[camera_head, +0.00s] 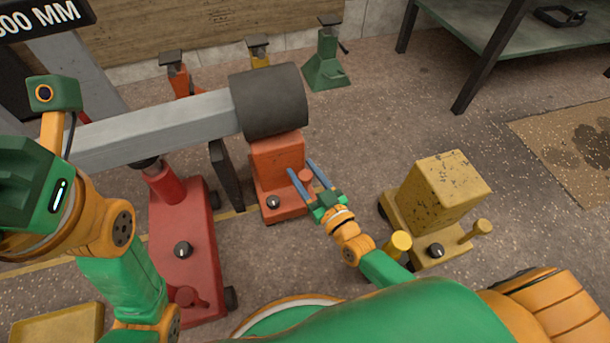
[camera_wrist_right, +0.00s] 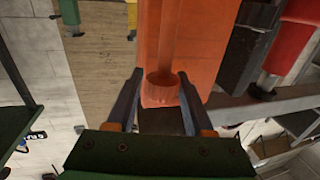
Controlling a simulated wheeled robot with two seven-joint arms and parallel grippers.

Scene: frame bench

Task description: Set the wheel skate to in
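An orange block-shaped unit (camera_head: 277,152), which looks like the wheel skate, stands on the floor directly under a dark drum wheel (camera_head: 268,100). It has a dark dial (camera_head: 273,202) low on its front and a short orange peg handle (camera_head: 305,175) at its right. My right gripper (camera_head: 301,166) is open, with its two blue fingers on either side of this handle. In the right wrist view the round peg end (camera_wrist_right: 161,84) lies between the parted fingers; contact is not clear. My left arm is at the left; its gripper fingers do not show.
A similar yellow unit (camera_head: 440,190) stands to the right. A red jack (camera_head: 183,245) stands left of the orange unit, under a grey beam (camera_head: 150,130) that carries the wheel. Small stands, including a green one (camera_head: 325,65), are behind. A green table (camera_head: 520,40) is at the back right.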

